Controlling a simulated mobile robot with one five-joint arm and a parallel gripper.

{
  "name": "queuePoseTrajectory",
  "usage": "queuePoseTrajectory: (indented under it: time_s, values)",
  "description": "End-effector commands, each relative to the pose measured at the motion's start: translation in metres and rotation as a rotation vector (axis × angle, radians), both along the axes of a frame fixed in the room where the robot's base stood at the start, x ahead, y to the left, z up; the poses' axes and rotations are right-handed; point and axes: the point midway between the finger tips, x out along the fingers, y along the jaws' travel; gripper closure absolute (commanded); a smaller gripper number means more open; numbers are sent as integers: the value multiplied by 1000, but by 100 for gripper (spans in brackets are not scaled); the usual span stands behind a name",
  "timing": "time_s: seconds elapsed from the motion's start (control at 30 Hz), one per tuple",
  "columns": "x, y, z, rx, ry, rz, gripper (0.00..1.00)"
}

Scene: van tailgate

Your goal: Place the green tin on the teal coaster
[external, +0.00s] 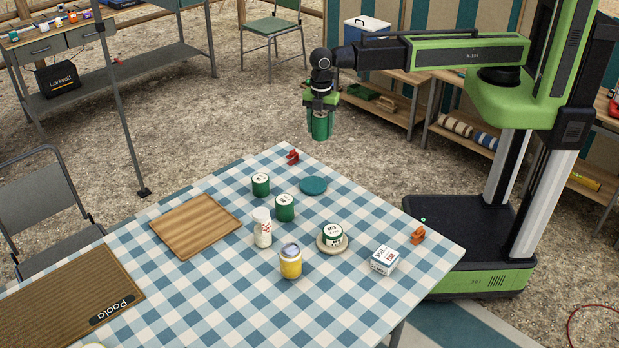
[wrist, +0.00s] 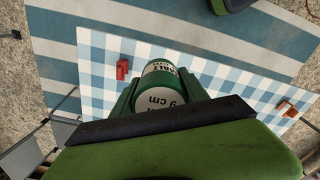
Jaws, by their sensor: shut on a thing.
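My gripper (external: 320,103) is shut on a green tin (external: 320,126) and holds it upright in the air, beyond the far corner of the table in the external view. In the wrist view the green tin (wrist: 160,92) shows its white lid between the fingers of my gripper (wrist: 158,88). The teal coaster (external: 313,185) lies flat and bare on the checked cloth, nearer the camera and below the held tin. The coaster cannot be seen in the wrist view.
A white bottle (external: 263,228), a yellow-bodied jar (external: 290,263) and a white box (external: 384,260) stand on the table (external: 220,290). A wooden board (external: 196,225) lies at left. Cloth right of the teal coaster is clear.

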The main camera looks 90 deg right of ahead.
Motion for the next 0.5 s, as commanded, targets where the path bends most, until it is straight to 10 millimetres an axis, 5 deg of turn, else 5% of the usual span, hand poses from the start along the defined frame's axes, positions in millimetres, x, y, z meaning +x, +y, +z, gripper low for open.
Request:
queuePoseTrajectory:
  time_s: [0.23,0.5]
  values:
    - [4,5,-10,0,0,-6,96]
    - [18,73,-55,0,0,-5,96]
